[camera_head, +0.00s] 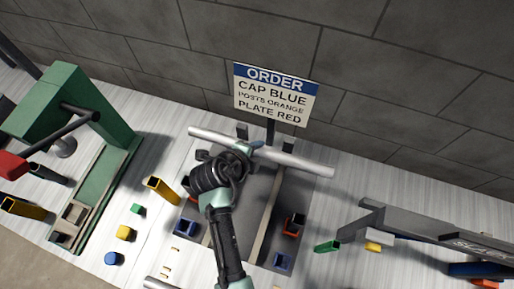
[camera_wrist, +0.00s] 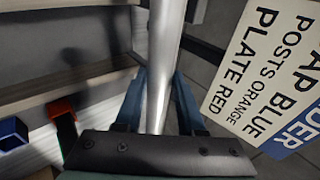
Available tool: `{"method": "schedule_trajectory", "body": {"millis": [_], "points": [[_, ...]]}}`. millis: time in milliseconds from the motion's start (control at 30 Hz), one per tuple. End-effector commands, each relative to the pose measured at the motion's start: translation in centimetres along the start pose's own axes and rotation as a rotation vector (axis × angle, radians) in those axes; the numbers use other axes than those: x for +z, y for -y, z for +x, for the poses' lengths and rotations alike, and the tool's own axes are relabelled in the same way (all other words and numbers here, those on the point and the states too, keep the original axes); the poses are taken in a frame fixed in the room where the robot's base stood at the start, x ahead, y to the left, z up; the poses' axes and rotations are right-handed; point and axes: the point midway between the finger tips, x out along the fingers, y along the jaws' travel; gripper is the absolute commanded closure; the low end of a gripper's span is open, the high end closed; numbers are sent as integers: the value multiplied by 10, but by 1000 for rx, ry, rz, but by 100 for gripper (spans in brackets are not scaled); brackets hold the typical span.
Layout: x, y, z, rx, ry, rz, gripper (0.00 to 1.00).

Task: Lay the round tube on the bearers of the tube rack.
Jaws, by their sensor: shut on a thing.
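The round tube (camera_head: 305,164) is a long silvery bar lying crosswise in the head view, in front of the order sign. It also shows in the wrist view (camera_wrist: 165,45), running away between the fingers. My gripper (camera_wrist: 160,100) is shut on the tube, with one blue finger on each side. In the head view my wrist partly hides the tube's middle. Two dark upright blocks, perhaps bearers of the tube rack, show just behind the tube, one left (camera_head: 242,131) and one right (camera_head: 289,145). I cannot tell whether the tube touches them.
An order sign (camera_head: 275,94) stands behind the tube by the wall. A green machine (camera_head: 62,105) stands at left, a grey slide (camera_head: 430,227) at right.

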Motion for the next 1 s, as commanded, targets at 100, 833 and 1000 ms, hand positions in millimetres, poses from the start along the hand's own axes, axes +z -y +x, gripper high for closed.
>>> {"method": "schedule_trajectory", "body": {"millis": [100,833,1000], "points": [[0,1,0,-1,0,1,100],[6,-30,34,-40,-1,7,100],[8,-43,50,-40,-1,7,100]]}}
